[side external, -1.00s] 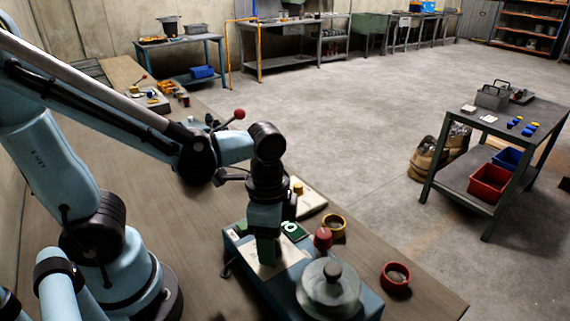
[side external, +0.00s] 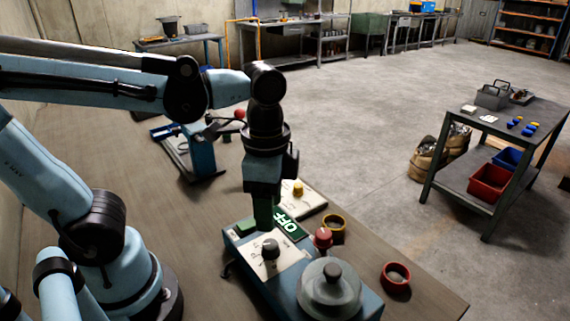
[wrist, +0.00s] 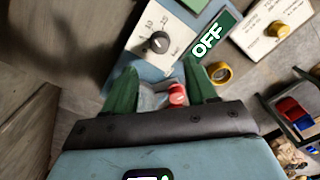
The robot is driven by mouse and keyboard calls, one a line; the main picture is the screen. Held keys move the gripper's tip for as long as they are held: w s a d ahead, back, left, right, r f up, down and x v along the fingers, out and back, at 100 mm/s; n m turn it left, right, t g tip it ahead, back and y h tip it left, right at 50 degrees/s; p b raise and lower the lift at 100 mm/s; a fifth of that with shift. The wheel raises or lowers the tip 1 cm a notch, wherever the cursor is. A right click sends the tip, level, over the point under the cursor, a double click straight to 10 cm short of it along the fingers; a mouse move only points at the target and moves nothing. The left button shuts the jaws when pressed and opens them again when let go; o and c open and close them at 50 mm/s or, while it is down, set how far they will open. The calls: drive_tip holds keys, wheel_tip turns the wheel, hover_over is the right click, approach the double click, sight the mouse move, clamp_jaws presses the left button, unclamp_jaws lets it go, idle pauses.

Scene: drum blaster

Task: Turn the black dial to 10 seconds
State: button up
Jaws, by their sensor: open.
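The black dial (side external: 270,248) sits on a white plate on top of the blue machine (side external: 247,262). My gripper (side external: 264,222) points down above the machine, apart from the dial. In the wrist view my gripper (wrist: 160,66) has its green fingers spread wide, with nothing held between them.
A red knob (side external: 323,238) and a round clear-lidded drum (side external: 330,288) stand on the machine. A yellow ring (side external: 333,224) and a red ring (side external: 396,276) lie nearby. A white box with a yellow button (side external: 299,189) is behind. The table to the left is mostly clear.

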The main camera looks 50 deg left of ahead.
drive_tip(key=shift+r, duration=1.9)
drive_tip(key=w+a+f+n+t, duration=0.4)
drive_tip(key=a+n+t, duration=0.2)
drive_tip(key=n, duration=0.3)
drive_tip(key=shift+w+f+t, duration=0.25)
drive_tip(key=shift+w+t, duration=0.1)
drive_tip(key=shift+t, duration=0.25)
